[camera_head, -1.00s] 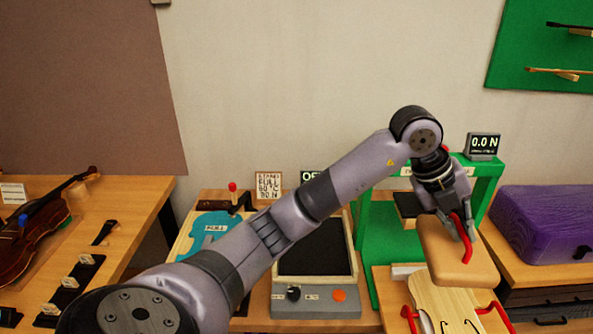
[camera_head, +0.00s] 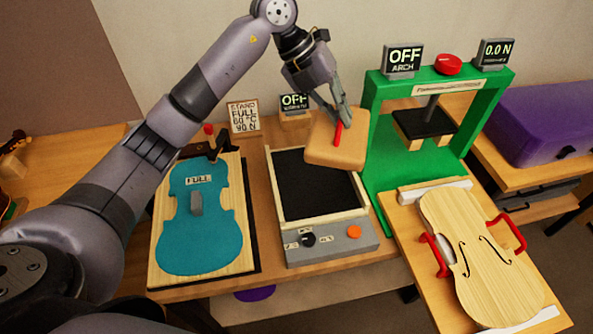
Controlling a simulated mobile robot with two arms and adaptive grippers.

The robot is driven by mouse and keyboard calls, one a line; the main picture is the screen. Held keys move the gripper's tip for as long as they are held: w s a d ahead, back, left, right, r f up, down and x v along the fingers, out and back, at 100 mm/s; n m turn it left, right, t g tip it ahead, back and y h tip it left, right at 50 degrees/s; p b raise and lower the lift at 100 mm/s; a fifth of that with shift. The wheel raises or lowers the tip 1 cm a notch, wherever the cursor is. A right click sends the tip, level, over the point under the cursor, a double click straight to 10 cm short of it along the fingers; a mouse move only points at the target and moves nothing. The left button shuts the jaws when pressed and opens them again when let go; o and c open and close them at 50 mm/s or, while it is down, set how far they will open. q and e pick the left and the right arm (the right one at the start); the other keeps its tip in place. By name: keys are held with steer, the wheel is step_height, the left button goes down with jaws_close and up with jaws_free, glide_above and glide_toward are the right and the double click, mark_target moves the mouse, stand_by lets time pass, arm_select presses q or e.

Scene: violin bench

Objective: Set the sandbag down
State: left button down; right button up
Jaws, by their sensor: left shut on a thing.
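The sandbag (camera_head: 335,150) is a tan, rounded block with a red handle on top. My left gripper (camera_head: 340,122) is shut on its red handle. It holds the sandbag tilted over the back right part of a black-topped heating-plate-like device (camera_head: 311,186). I cannot tell the height of the gap below it. My right gripper is not in view.
A teal violin-shaped form (camera_head: 205,228) lies on a board at left. A green press (camera_head: 372,110) stands at right. A pale violin plate with red handles (camera_head: 480,265) lies on the front right board. A purple case (camera_head: 545,125) is at far right.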

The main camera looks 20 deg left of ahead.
mark_target(317, 115)
arm_select(q)
steer(key=a+n+t, duration=0.1)
steer(key=w+a+r+n+t, duration=0.1)
steer(key=a+n, duration=0.1)
steer(key=w+a+n+y, duration=0.1)
steer(key=a, duration=0.1)
steer(key=shift+w+r+n+t, duration=0.25)
steer(key=shift+n+t, duration=0.05)
steer(key=shift+t, duration=0.1)
steer(key=f+p, duration=0.1)
steer(key=f, duration=0.5)
steer(key=f+p, duration=0.1)
steer(key=f, duration=0.5)
steer(key=f+p, duration=0.2)
steer(key=f, duration=0.5)
steer(key=shift+w+a+f, duration=0.1)
steer(key=shift+a, duration=0.2)
steer(key=shift+f, duration=0.35)
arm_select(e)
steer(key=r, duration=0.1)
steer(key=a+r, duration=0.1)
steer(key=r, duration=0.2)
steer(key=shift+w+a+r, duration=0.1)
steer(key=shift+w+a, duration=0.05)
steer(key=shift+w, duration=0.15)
arm_select(q)
steer(key=shift+f, duration=0.1)
